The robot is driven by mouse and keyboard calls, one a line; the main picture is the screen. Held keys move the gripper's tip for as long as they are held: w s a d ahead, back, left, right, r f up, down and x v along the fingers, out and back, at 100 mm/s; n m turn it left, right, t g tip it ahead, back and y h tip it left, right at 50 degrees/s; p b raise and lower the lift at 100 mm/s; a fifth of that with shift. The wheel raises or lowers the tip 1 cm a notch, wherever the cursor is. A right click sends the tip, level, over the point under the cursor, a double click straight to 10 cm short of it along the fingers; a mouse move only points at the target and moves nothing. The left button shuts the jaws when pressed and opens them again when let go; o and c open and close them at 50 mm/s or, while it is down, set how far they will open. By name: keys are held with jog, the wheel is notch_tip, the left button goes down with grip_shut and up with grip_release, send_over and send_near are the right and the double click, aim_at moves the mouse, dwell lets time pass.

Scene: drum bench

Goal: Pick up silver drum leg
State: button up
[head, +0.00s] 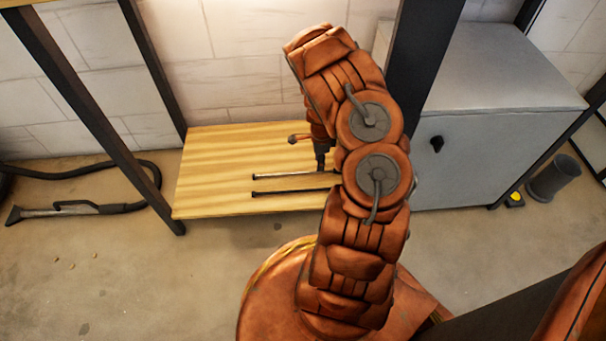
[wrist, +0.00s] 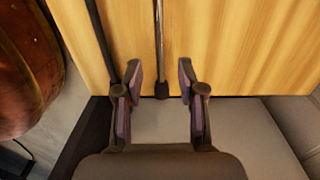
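The silver drum leg (wrist: 160,40) is a thin rod with a dark foot (wrist: 162,90). It lies on the wooden board, and in the head view it is the upper of two thin rods (head: 285,176). A black rod (wrist: 103,40) lies beside it, to its left in the wrist view. My gripper (wrist: 160,76) is open and empty. Its two fingers appear on either side of the leg's foot end in the wrist view, with gaps on both sides. I cannot tell the height of the fingers above the board. In the head view my arm hides the rods' right ends.
The wooden board (head: 218,165) is a low shelf between dark posts (head: 95,110). A grey cabinet (head: 480,150) stands to the right. A vacuum hose and nozzle (head: 75,208) lie on the floor at left. The board's left part is clear.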

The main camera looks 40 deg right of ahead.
aim_at(297, 174)
jog(key=f+b, duration=0.1)
jog(key=f, duration=0.1)
jog(key=f+b, duration=0.1)
jog(key=f, duration=0.1)
jog(key=shift+w+a+f, duration=0.1)
jog(key=shift+a+f, duration=0.1)
jog(key=shift+f, duration=0.2)
grip_shut()
